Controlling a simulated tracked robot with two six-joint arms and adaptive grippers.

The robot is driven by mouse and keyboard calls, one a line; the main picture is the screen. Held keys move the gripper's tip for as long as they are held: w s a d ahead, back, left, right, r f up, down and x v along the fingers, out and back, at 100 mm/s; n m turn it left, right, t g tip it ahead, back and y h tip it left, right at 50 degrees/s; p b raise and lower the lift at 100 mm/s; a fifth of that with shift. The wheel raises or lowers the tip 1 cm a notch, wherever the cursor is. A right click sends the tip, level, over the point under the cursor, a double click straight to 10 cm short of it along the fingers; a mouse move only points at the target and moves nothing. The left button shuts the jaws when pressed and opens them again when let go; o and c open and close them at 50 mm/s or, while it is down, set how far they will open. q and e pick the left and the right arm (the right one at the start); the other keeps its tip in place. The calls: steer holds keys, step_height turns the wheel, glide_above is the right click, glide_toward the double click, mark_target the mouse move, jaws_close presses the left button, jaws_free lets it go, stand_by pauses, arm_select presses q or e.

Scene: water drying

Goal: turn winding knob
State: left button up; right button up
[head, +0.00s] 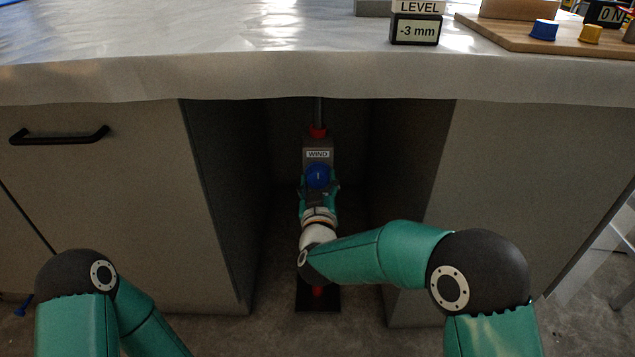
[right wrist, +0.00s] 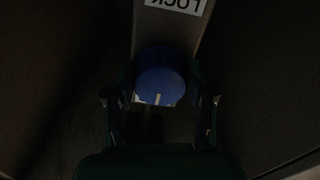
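The blue winding knob (head: 318,177) sits on a grey upright housing in the recess under the bench, below a label reading WIND (head: 318,154). A short white mark shows on its face. My right gripper (head: 318,190) is at the knob, with a finger on each side of it. In the dark right wrist view, the knob (right wrist: 160,82) lies between the spread fingers of the right gripper (right wrist: 160,100), with a narrow dark gap seeming to show at each side. Contact is hard to judge. My left gripper is out of view.
Cabinet walls (head: 225,190) stand close on both sides of the recess. The bench top (head: 200,70) overhangs it. A level display (head: 415,29) on the bench reads -3 mm. A wooden board (head: 560,40) with blue and yellow knobs lies at the right.

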steer(key=c, duration=0.3)
steer(key=m+b, duration=0.3)
steer(key=m, duration=0.1)
steer(key=shift+a+f, duration=0.1)
steer(key=shift+f, duration=0.1)
steer(key=m+b, duration=0.2)
steer(key=m, duration=0.2)
steer(key=shift+a+r, duration=0.1)
steer(key=m, duration=0.4)
steer(key=shift+r+m+b, duration=0.15)
steer(key=shift+m+b, duration=0.15)
steer(key=m, duration=0.5)
steer(key=shift+m, duration=0.3)
